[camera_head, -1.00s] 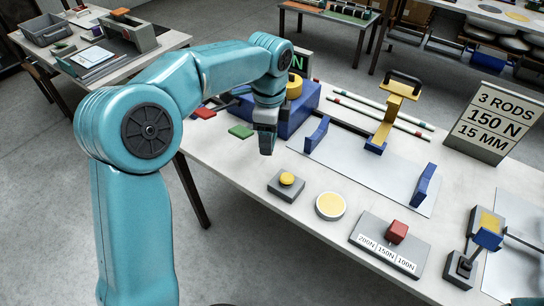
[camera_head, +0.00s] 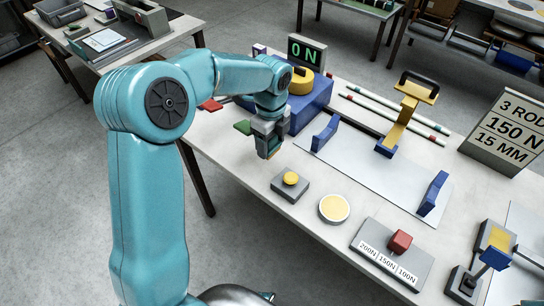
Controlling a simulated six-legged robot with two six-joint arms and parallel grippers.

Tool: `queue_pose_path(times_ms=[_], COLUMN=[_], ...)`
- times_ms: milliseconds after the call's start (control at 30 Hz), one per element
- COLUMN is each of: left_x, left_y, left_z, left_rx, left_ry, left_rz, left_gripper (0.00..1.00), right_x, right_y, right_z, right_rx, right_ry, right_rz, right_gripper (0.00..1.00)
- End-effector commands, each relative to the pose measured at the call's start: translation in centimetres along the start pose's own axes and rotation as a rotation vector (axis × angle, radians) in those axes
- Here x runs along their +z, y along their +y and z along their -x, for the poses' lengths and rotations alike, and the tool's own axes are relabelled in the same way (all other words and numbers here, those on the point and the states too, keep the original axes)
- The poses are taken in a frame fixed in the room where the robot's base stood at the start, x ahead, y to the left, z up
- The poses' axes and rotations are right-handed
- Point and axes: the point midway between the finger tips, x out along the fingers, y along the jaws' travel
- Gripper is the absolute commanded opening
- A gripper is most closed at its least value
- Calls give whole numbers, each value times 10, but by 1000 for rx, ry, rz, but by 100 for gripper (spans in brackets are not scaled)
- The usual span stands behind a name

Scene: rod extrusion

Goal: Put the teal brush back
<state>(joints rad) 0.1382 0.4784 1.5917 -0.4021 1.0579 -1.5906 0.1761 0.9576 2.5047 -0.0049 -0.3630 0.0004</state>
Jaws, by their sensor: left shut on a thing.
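My left gripper (camera_head: 269,136) is above the left part of the white table, left of the blue box. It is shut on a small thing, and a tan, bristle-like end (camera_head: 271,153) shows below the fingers. This fits the teal brush, but its teal part cannot be made out because the fingers hide it. Whether the tan end touches the table cannot be told. My right gripper is out of view.
A green piece (camera_head: 243,127) and a red piece (camera_head: 211,104) lie left of the blue box (camera_head: 306,105). Blue upright brackets (camera_head: 325,134) stand on a pale plate.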

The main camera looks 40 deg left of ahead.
Motion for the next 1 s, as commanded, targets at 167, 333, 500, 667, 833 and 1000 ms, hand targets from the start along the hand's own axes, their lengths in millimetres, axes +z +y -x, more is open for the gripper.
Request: queue_pose_path(times_ms=[167, 333, 500, 667, 833, 1000], left_x=[0, 0, 0, 0, 0, 0], left_y=[-1, -2, -4, -4, -4, -4], left_z=[-20, -47, -63, -63, -66, -66], left_rx=[0, 4, -1, -1, -1, 0], left_ry=[0, 1, 0, 0, 0, 0], left_rz=[0, 0, 0, 0, 0, 0], left_gripper=[39, 39, 39, 39, 39, 89], right_x=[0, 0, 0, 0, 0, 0], right_y=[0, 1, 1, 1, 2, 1], right_z=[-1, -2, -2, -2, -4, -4], right_rx=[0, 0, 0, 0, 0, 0], right_ry=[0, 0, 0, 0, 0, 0], right_rz=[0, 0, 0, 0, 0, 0], right_gripper=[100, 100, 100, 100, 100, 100])
